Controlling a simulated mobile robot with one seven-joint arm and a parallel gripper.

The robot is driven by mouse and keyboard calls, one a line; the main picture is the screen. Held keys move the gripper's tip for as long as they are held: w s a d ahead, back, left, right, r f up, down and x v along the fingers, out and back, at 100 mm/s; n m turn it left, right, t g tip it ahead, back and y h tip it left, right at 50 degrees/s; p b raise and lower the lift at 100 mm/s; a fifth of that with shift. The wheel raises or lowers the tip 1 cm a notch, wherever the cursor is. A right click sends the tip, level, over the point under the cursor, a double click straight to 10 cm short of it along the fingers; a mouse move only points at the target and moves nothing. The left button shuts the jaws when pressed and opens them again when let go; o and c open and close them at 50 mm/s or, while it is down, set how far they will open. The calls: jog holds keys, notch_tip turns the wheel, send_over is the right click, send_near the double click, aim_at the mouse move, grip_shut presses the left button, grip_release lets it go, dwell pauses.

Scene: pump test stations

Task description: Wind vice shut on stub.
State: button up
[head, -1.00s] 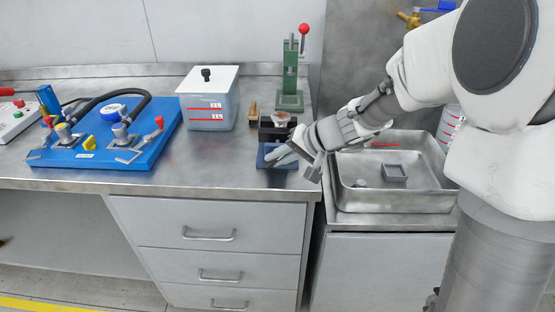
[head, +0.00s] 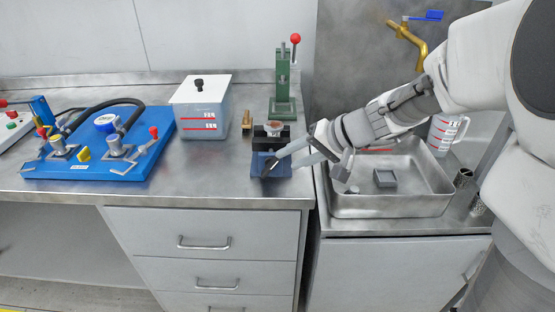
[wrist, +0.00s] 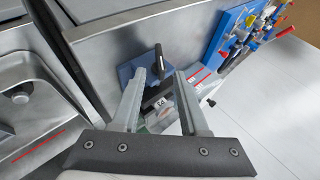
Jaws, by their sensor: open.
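The vice, with a blue base (head: 284,172) and dark jaws, stands near the front right edge of the bench. A round brownish piece, apparently the stub (head: 274,126), sits at the top of its jaws; whether the jaws touch it, I cannot tell. A black handle (head: 268,167) shows at the vice's front, and also in the wrist view (wrist: 158,58). My gripper (head: 308,158) is open and empty, just right of the vice. In the wrist view my fingers (wrist: 162,76) point at the vice, with the handle beyond the gap between their tips. They partly hide the vice.
A green press (head: 284,100) with a red knob stands behind the vice. A lidded white tank (head: 200,115) and a small brass piece (head: 222,130) are to its left. A blue pump board (head: 98,165) lies further left. A metal sink tray (head: 400,206) is right, below my arm.

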aim_at(275, 164)
jog(key=p+v, duration=0.1)
jog(key=v, duration=0.8)
jog(key=shift+s+r, duration=0.1)
jog(key=shift+h, duration=0.8)
jog(key=x, duration=0.5)
jog(key=a+x, duration=0.1)
jog(key=x, duration=0.5)
jog(key=r+x, duration=0.1)
jog(key=x, duration=0.5)
jog(key=shift+a, duration=0.5)
grip_shut()
